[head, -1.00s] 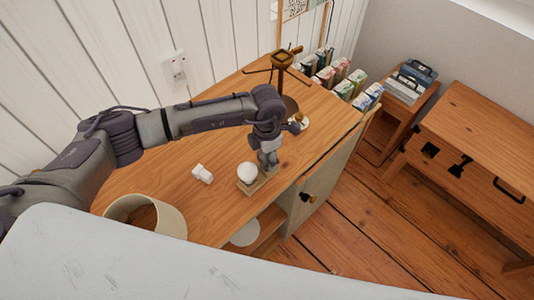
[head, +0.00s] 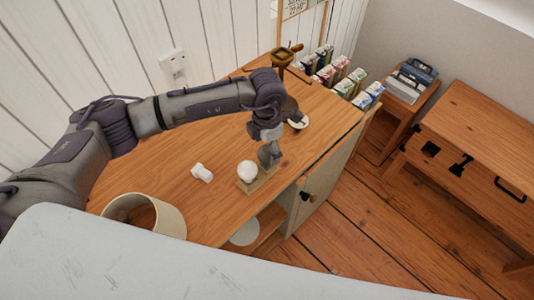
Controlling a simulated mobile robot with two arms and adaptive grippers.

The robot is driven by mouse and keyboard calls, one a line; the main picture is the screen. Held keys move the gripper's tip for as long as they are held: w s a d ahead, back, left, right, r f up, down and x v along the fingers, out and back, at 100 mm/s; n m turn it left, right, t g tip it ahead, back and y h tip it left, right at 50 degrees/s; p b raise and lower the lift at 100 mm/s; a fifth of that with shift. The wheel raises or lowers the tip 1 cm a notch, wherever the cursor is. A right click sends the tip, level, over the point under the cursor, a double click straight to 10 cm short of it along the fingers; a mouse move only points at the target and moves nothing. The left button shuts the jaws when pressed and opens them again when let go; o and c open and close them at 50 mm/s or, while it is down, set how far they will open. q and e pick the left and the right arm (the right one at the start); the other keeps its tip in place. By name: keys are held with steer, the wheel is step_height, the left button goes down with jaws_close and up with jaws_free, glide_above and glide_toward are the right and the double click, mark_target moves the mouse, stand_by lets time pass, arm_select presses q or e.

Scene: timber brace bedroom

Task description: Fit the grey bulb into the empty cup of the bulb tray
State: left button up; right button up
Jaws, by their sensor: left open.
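The wooden bulb tray (head: 262,184) lies on the cabinet top. A round white bulb (head: 247,170) sits at the tray's left end. My left gripper (head: 268,160) points down over the tray's right end, just right of the white bulb. It is open. I cannot make out the grey bulb apart from the grey gripper fingers, and the cup beneath them is hidden. A small white piece (head: 202,173) lies on the cabinet top to the left of the tray. My right gripper is not in view.
A cream lampshade (head: 172,221) stands at the cabinet's near left corner. A dark lamp-like stand (head: 283,62) and a small white disc (head: 299,123) are behind my gripper. Cartons (head: 345,88) stand at the far end. The cabinet door (head: 322,180) is open.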

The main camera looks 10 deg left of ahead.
arm_select(q)
step_height(320, 180, up, 8)
steer(key=shift+r+b, duration=0.15)
steer(key=shift+b, duration=0.55)
